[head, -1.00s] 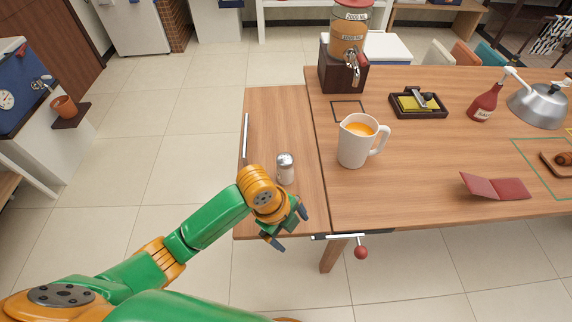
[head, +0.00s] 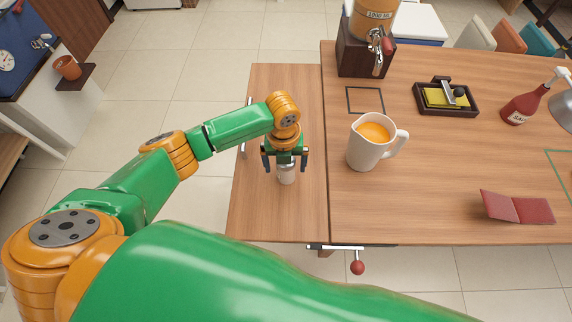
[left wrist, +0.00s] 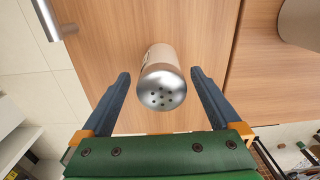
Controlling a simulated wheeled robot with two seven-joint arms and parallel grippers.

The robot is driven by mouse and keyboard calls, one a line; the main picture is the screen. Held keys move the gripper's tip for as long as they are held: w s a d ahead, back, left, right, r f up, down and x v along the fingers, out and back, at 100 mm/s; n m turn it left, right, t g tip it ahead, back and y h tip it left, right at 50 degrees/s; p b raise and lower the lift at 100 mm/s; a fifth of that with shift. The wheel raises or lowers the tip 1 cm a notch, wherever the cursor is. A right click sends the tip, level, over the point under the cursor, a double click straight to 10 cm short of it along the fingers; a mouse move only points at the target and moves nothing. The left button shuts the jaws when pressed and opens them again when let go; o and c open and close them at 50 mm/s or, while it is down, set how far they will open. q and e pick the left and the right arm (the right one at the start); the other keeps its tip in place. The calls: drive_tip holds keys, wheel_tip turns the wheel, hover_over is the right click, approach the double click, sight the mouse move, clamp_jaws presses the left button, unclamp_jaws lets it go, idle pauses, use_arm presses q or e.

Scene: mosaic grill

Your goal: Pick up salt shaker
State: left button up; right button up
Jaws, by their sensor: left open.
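The salt shaker (head: 286,175) stands upright on the left wooden section of the table in the head view. It has a pale body and a silver top with holes, seen from above in the left wrist view (left wrist: 162,88). My left gripper (head: 285,165) is open over the shaker, with one finger on each side. In the left wrist view the shaker's top shows between the two dark fingers (left wrist: 163,95), with gaps on both sides. The gripper hides part of the shaker in the head view. My right gripper is not in view.
A white pitcher of orange liquid (head: 366,150) stands to the right on the larger table section. A metal handle (head: 247,128) edges the left section.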

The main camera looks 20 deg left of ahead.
use_arm(q)
drive_tip(key=shift+w+f, duration=0.3)
drive_tip(key=shift+f, duration=0.05)
drive_tip(key=shift+s+r, duration=0.1)
drive_tip(key=shift+s, duration=0.1)
drive_tip(key=c, duration=0.8)
clamp_jaws()
drive_tip(key=shift+w, duration=0.1)
